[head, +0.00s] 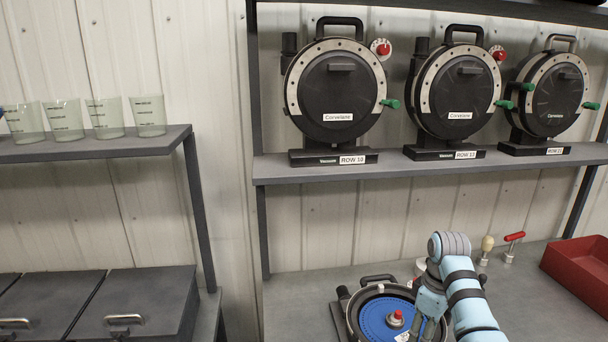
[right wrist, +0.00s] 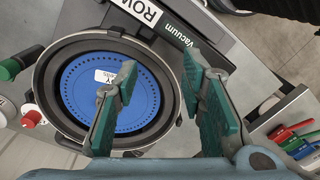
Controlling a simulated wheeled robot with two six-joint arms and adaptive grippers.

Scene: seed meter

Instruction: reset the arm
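My right arm (head: 459,285) reaches in at the bottom right of the head view. Its gripper (right wrist: 165,100) shows in the right wrist view, fingers with green pads spread apart and nothing between them. It hovers over an opened seed meter (head: 354,312) on the bench, with a blue seed disc (head: 381,320) inside. The same blue disc (right wrist: 78,90) shows in the right wrist view, partly behind one finger. The other finger is by the meter's rim, near its Vacuum label (right wrist: 176,32); contact cannot be told. My left gripper is in neither view.
Several closed seed meters stand on the shelf (head: 400,170) above, including one labelled ROW 10 (head: 331,95). A red bin (head: 578,270) and two small hand tools (head: 513,243) are on the bench's right. Clear cups (head: 105,117) stand on the left shelf.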

